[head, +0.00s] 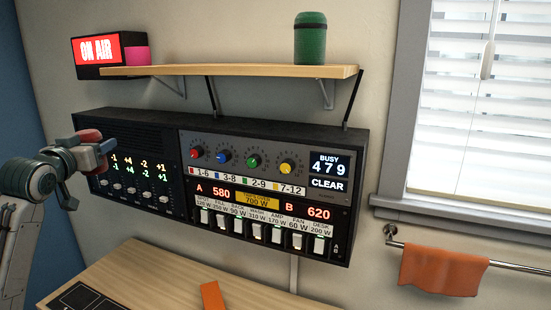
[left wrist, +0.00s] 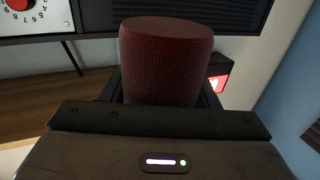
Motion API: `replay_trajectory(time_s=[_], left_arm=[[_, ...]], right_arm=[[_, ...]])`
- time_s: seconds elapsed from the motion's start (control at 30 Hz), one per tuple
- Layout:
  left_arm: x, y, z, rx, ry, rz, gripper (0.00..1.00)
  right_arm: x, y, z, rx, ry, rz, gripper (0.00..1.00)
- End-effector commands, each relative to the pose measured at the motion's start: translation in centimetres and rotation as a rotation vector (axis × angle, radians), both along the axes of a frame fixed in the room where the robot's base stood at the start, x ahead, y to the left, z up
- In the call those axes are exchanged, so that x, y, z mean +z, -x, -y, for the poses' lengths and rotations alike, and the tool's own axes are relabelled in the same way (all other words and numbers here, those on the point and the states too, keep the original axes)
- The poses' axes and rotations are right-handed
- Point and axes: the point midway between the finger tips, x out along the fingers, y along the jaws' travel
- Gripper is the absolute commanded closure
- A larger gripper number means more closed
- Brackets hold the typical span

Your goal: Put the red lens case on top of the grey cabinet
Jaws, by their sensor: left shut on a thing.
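My left gripper (head: 100,148) is at the left, in front of the left end of the dark wall console. It is shut on a dark red cylinder with a mesh-like surface, seen large in the left wrist view (left wrist: 165,60); I take it to be the red lens case. In the head view only a small red part (head: 86,134) shows at the gripper. The case is held in the air, off any surface. I cannot make out a grey cabinet in either view. My right gripper is not in view.
The wall console (head: 262,185) has knobs, switches and lit displays. Above it, a wooden shelf (head: 230,71) holds a green cylinder (head: 310,40), a pink object (head: 137,56) and an ON AIR sign (head: 96,52). Below is a wooden desk (head: 160,278). An orange towel (head: 440,270) hangs at right.

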Motion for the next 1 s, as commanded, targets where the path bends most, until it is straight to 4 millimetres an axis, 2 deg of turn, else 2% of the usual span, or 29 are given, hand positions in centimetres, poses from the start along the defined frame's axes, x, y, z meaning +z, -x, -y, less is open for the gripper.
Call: replay_trajectory(time_s=[0.03, 0.1, 0.27, 0.47, 0.7, 1.0], left_arm=[[-2.4, 0.1, 0.5, -0.007, -0.001, -0.007, 0.76], [-5.1, 0.5, 1.1, -0.016, -0.001, -0.007, 0.76], [-11.0, 1.8, 2.5, -0.044, 0.001, -0.007, 0.76], [-17.9, 4.5, 4.5, -0.088, 0.001, -0.008, 0.76], [-25.2, 9.3, 7.1, -0.154, 0.002, -0.007, 0.76], [-32.3, 17.1, 10.5, -0.25, 0.003, -0.005, 0.76]], right_arm=[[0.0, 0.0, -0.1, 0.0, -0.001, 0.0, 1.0], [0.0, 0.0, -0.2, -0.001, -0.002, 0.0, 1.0], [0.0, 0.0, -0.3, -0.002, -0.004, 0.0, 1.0], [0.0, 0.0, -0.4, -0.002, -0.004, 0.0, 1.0], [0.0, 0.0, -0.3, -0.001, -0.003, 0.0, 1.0], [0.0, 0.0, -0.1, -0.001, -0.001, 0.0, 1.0]])
